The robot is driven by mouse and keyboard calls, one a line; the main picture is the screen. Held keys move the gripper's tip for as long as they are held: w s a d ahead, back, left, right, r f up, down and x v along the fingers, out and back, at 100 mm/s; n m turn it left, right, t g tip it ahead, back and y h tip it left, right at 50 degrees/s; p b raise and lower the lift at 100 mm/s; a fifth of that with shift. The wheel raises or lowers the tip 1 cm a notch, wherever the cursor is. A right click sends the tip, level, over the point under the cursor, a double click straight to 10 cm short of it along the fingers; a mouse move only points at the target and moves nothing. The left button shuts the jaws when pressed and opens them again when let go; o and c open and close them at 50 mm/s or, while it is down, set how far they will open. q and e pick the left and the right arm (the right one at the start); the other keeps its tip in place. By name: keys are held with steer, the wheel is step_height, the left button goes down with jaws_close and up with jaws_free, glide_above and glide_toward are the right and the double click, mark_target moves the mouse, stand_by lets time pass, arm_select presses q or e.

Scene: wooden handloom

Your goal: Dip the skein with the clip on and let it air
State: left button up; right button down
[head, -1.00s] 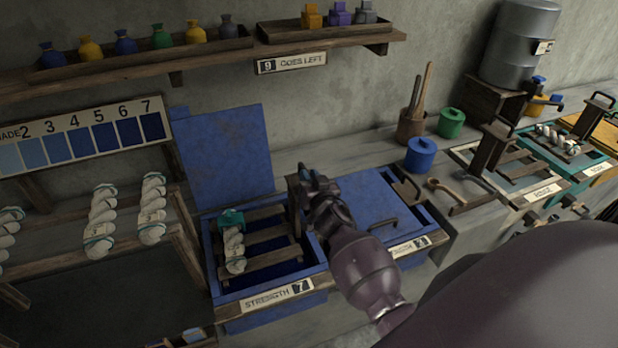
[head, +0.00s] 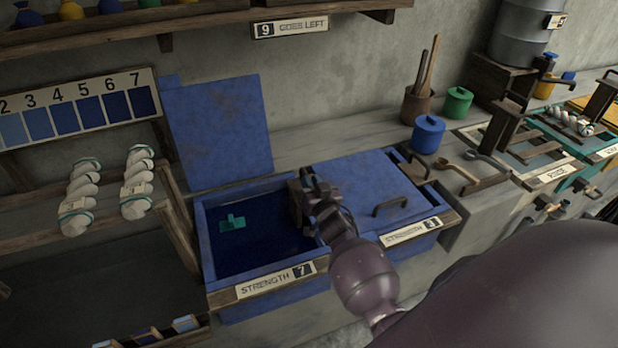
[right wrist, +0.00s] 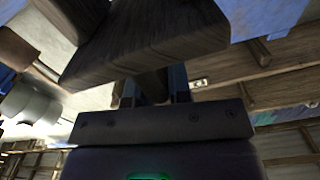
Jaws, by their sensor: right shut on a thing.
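The open blue dye vat (head: 204,240) labelled strength 7 holds dark blue liquid. The teal clip (head: 232,223) shows at the liquid's surface near the vat's left side. The skein itself and the vat's slats are hidden under the dye. My right gripper (head: 312,188) is at the vat's right side, shut on a wooden handle (head: 295,196). The right wrist view shows dark wood (right wrist: 145,50) close up at the fingers. My left gripper is not in view.
The vat's lid (head: 218,130) stands open behind it. A closed strength 3 vat (head: 365,190) adjoins on the right. A rinse basin (head: 545,175) and a blue pot (head: 428,134) are farther right.

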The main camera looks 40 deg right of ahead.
steer(key=f, duration=0.1)
steer(key=f+b, duration=0.1)
steer(key=f, duration=0.1)
steer(key=f+b, duration=0.1)
steer(key=f, duration=0.1)
steer(key=shift+a, duration=0.25)
steer(key=shift+f+b, duration=0.65)
steer(key=shift+f, duration=0.1)
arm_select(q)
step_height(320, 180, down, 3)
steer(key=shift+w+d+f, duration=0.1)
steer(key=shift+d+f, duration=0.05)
arm_select(e)
steer(key=c, duration=1.4)
jaws_free()
steer(key=shift+f, duration=0.1)
steer(key=shift+c, duration=0.2)
steer(key=o, duration=0.3)
steer(key=shift+w+a, duration=0.1)
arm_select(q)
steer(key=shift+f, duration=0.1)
arm_select(e)
steer(key=shift+r, duration=0.25)
